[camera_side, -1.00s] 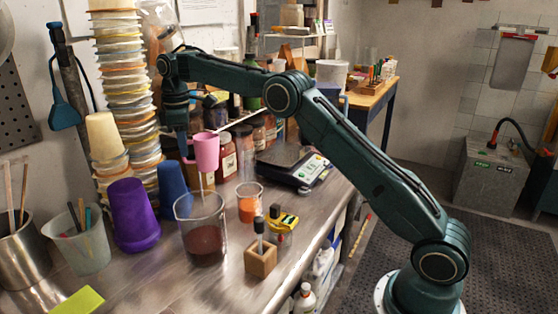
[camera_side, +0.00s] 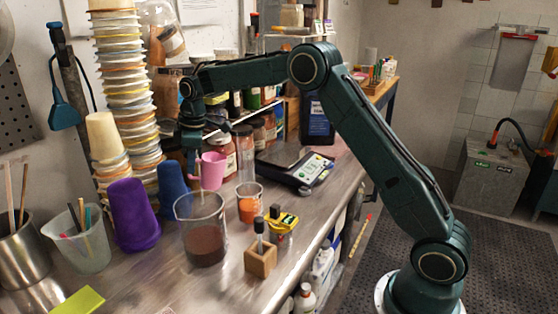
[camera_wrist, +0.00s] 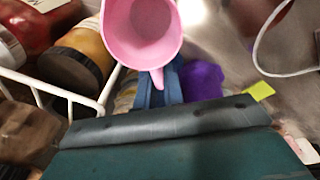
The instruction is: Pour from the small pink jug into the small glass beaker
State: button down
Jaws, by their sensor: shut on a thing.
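The small pink jug (camera_side: 213,171) is held by its handle in my gripper (camera_side: 194,168), and looks about upright. It is up behind the large beaker and to the left of the small glass beaker (camera_side: 248,210), which holds something orange. In the wrist view the jug (camera_wrist: 118,40) shows its open mouth, with its handle toward my gripper; whether the greyish patch inside is liquid or the bottom I cannot tell. The small beaker stands upright on the bench, apart from the jug.
The large glass beaker (camera_side: 205,245) with dark red liquid stands close on the left of the small one. A wooden block (camera_side: 260,262) and a yellow-topped item (camera_side: 283,224) stand in front. A scale (camera_side: 300,170) is behind right. Purple (camera_side: 134,215) and blue (camera_side: 172,187) cups stand left.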

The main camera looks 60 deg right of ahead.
aim_at(211, 164)
jog(key=shift+s+d+f+t, duration=0.1)
jog(key=shift+s+f+t, duration=0.3)
jog(key=shift+s, duration=0.05)
jog(key=shift+s+d+f+t+y, duration=0.2)
jog(key=shift+s+f+t+y, duration=0.05)
jog(key=shift+s+f+t, duration=0.4)
jog(key=shift+s+d+f+t+y, duration=0.15)
jog(key=shift+s+f+t+y, duration=0.1)
jog(key=shift+s+f+t, duration=0.4)
dwell(1.3)
jog(key=shift+s+d+r+t, duration=0.15)
jog(key=shift+s+r+t, duration=0.3)
jog(key=shift+r, duration=0.25)
jog(key=shift+s+d+r+t, duration=0.1)
jog(key=shift+s+r+t, duration=0.3)
jog(key=shift+r, duration=0.25)
dwell(0.5)
jog(key=shift+s+d+r+t+y, duration=0.2)
jog(key=shift+s+r+t+y, duration=0.45)
jog(key=shift+t, duration=0.5)
dwell(2.0)
